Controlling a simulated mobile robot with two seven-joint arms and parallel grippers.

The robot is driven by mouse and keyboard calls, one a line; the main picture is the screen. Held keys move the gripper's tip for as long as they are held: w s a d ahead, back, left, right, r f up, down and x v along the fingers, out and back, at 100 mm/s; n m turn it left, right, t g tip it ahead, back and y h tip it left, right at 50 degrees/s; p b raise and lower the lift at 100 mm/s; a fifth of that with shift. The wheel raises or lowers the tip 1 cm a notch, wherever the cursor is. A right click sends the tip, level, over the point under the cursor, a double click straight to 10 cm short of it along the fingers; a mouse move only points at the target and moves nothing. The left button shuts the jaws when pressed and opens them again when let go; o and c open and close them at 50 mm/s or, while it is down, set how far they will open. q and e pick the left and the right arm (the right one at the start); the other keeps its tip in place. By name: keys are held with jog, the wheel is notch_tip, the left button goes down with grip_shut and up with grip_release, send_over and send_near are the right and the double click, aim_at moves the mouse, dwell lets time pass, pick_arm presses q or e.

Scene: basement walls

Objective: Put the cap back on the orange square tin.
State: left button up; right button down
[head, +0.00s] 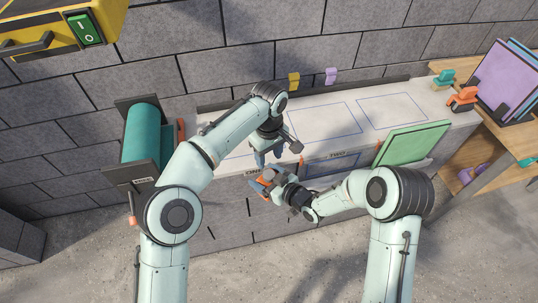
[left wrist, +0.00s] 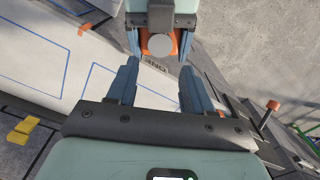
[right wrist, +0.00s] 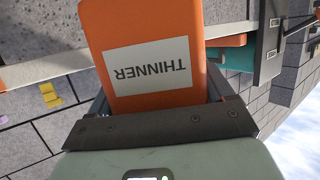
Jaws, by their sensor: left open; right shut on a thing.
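The orange square tin (right wrist: 150,40), with a white label reading THINNER, fills the right wrist view between the fingers. My right gripper (head: 268,183) is shut on it, in front of the bench's front edge. The tin (left wrist: 158,42) also shows in the left wrist view, between the right gripper's fingers. A round grey disc (left wrist: 185,43), which looks like the cap, overlaps the tin's edge there. I cannot tell whether it is seated on the tin. My left gripper (left wrist: 158,78) is open, with nothing between its fingers, just above and behind the right gripper in the head view.
The white bench (head: 395,107) has blue outlined areas and is mostly clear. A green board (head: 412,145) leans at its right. A teal roll (head: 141,135) stands at the left. Yellow (head: 294,81) and purple (head: 331,76) clips sit at the back.

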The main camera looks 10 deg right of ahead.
aim_at(269, 174)
pick_arm(q)
jog(key=shift+f, duration=4)
jog(key=c, duration=0.9)
jog(key=shift+m, duration=1.7)
jog(key=o, duration=1.2)
jog(key=shift+r, duration=2.35)
